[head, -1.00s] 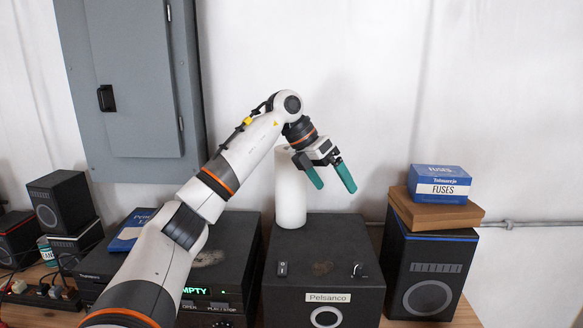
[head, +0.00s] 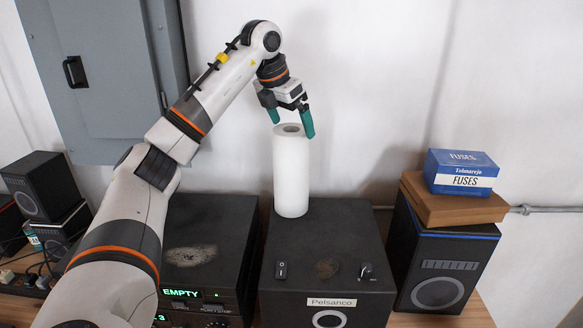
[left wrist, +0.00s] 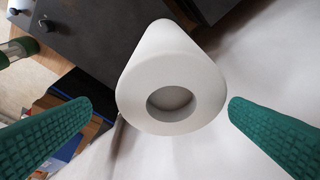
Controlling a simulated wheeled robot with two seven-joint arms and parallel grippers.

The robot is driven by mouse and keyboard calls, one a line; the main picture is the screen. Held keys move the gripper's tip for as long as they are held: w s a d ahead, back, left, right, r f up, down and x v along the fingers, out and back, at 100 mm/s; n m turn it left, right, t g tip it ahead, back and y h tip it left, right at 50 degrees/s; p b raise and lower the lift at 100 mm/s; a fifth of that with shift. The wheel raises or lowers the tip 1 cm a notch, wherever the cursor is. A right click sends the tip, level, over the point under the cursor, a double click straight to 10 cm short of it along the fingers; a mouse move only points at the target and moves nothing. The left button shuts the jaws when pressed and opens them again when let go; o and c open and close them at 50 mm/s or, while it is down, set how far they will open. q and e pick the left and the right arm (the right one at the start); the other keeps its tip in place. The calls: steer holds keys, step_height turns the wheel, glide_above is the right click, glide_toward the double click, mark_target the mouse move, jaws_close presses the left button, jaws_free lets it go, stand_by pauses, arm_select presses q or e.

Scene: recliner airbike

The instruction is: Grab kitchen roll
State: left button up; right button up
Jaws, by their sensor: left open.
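The white kitchen roll (head: 291,172) stands upright on the black Pelsanco box (head: 330,235) in the head view. My left gripper (head: 291,125) is open above the roll, its green fingers pointing down, with the fingertips about level with the roll's top. In the left wrist view, the roll's top end with its round hole (left wrist: 172,100) lies between the two green fingers (left wrist: 160,112), with a visible gap on each side. The fingers do not appear to touch it. My right gripper is not in view.
A blue fuses box (head: 460,172) lies on a brown box (head: 452,203) on top of a speaker (head: 440,265) to the right. A black device with an EMPTY display (head: 182,293) stands at the left. A grey wall cabinet (head: 95,75) hangs behind my arm.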

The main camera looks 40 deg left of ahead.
mark_target(289, 130)
arm_select(q)
steer(key=shift+w+a+f, duration=0.1)
steer(key=shift+w+f, duration=0.05)
steer(key=shift+f, duration=0.2)
steer(key=p+x, duration=0.2)
steer(key=x, duration=0.1)
steer(key=a+p+x, duration=0.1)
steer(key=x, duration=0.1)
steer(key=shift+s+f, duration=0.1)
steer(key=shift+s, duration=0.15)
steer(key=shift+d+f, duration=0.1)
steer(key=shift+f, duration=0.1)
steer(key=shift+w+f, duration=0.1)
steer(key=shift+w, duration=0.05)
steer(key=c, duration=1.3)
